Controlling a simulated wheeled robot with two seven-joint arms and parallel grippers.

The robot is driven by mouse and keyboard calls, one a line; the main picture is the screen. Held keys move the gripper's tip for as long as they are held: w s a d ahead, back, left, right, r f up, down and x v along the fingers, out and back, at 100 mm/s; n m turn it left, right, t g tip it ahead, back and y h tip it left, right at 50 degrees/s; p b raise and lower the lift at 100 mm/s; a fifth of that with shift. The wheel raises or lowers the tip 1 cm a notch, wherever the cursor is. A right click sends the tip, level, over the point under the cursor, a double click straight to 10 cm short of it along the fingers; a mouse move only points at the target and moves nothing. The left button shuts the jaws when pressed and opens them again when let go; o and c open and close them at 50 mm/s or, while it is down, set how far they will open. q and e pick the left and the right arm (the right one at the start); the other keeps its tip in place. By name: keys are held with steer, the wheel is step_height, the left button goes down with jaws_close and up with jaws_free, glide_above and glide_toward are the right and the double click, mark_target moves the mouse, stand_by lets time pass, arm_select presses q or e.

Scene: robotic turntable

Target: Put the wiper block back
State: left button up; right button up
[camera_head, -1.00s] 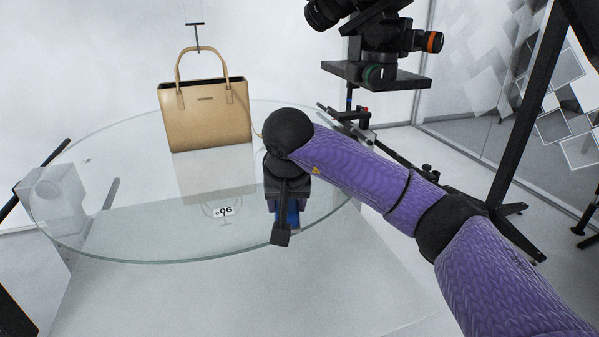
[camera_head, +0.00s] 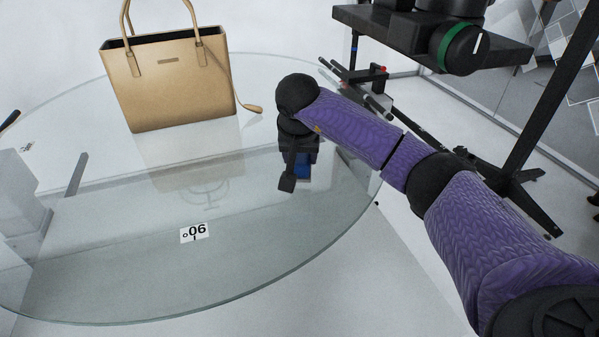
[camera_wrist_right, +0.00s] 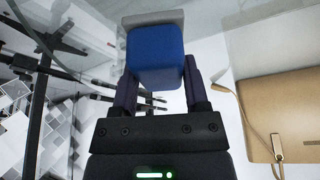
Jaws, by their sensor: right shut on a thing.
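The wiper block (camera_wrist_right: 155,58) is a blue block with a grey pad on its far end. In the wrist view my right gripper (camera_wrist_right: 155,80) is shut on it, one finger on each side. In the head view the right gripper (camera_head: 300,158) is over the right part of the round glass turntable (camera_head: 130,285). Only a bit of the blue block (camera_head: 304,166) shows there, the rest hidden by the gripper. I cannot tell whether the block touches the glass. My left gripper is in neither view.
A tan handbag (camera_head: 170,82) stands on the turntable at the back left, its strap trailing right. A label marked 90° (camera_head: 194,233) lies near the front. A black camera rig (camera_head: 440,40) and stand are at the upper right.

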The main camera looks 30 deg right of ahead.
mark_target(300, 172)
steer(key=shift+f+b, duration=0.4)
steer(key=shift+f, duration=1.65)
steer(key=o, duration=1.1)
steer(key=p+v, duration=0.3)
steer(key=v, duration=0.9)
steer(key=shift+w+r, duration=0.1)
steer(key=shift+r, duration=0.1)
